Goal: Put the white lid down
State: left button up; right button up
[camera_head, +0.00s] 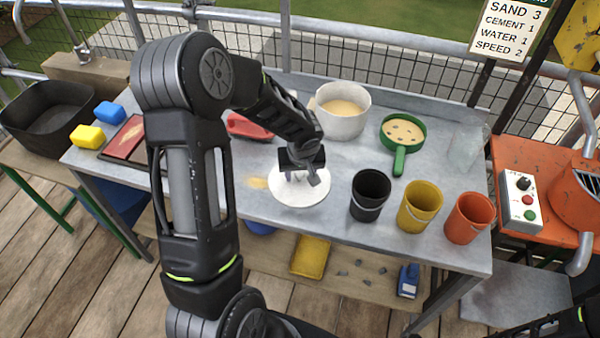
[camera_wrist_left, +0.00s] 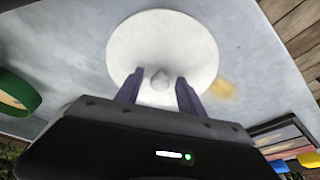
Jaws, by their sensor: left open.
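The white lid (camera_head: 298,192) lies on the grey metal table, in front of the white pot. It is a round disc with a small knob, and it also shows in the left wrist view (camera_wrist_left: 160,45). My left gripper (camera_head: 303,180) is over the lid. In the left wrist view its two fingers (camera_wrist_left: 158,88) are apart, one on each side of the knob, with gaps beside it. The white pot (camera_head: 342,124) stands uncovered behind the lid, with tan stuff inside. My right gripper is not in view; only dark arm parts show at the lower right.
A black bucket (camera_head: 369,197), yellow bucket (camera_head: 419,209) and orange bucket (camera_head: 469,219) stand right of the lid. A green sieve (camera_head: 398,168) lies behind them. A red object (camera_head: 247,127) is near my left arm. A clear glass (camera_head: 466,150) stands at the right.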

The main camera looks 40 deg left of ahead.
pick_arm(q)
jog(key=shift+r, duration=0.45)
jog(key=v, duration=1.1)
jog(key=shift+d+r, duration=0.15)
jog(key=shift+r, duration=0.05)
jog(key=shift+s, duration=0.15)
